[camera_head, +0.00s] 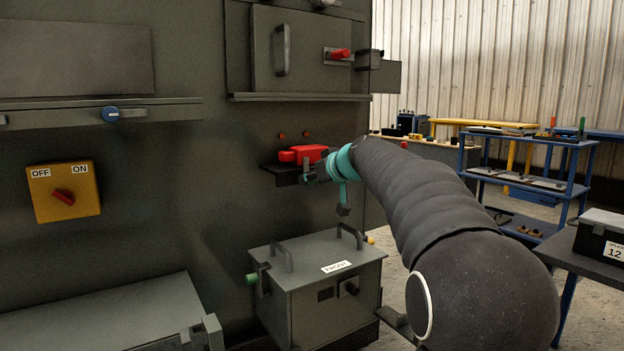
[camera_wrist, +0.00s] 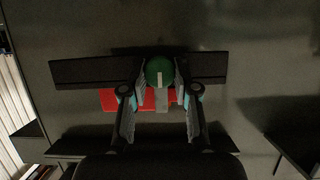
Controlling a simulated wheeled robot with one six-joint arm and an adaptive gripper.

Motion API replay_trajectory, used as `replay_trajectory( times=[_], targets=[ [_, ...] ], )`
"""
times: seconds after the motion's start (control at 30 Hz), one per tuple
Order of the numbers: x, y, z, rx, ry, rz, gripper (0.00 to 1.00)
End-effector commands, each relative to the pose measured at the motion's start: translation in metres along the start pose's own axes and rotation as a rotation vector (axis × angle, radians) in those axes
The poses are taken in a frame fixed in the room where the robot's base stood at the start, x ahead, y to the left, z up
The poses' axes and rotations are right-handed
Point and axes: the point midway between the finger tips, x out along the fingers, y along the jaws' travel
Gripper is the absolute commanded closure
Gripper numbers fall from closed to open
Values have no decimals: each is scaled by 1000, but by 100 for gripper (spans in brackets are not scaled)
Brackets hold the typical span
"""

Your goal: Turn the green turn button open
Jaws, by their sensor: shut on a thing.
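The green turn button (camera_wrist: 160,68) is a round green knob with a pale line on its face, seen in the wrist view against a dark rail (camera_wrist: 95,71). A grey tab (camera_wrist: 162,101) extends from it toward the bottom of the picture. My gripper (camera_wrist: 161,78) has one finger on each side of the knob and is shut on it. In the head view my gripper (camera_head: 318,168) is at a dark ledge on the cabinet wall, and the button is hidden there.
A red part (camera_head: 302,154) lies by the ledge, close to my gripper. A grey box with handles (camera_head: 325,285) stands below. A cabinet door (camera_head: 300,50) is above.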

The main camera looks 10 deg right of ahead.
Motion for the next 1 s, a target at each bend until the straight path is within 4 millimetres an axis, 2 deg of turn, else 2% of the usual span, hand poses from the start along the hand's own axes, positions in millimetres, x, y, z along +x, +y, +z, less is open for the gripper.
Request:
replay_trajectory(
  times=[0.37, 1.0],
  targets=[
    [1, 2, 2, 169, 1, -70, 100],
    [2, 7, 4, 724, 1, -300, 100]
  ],
)
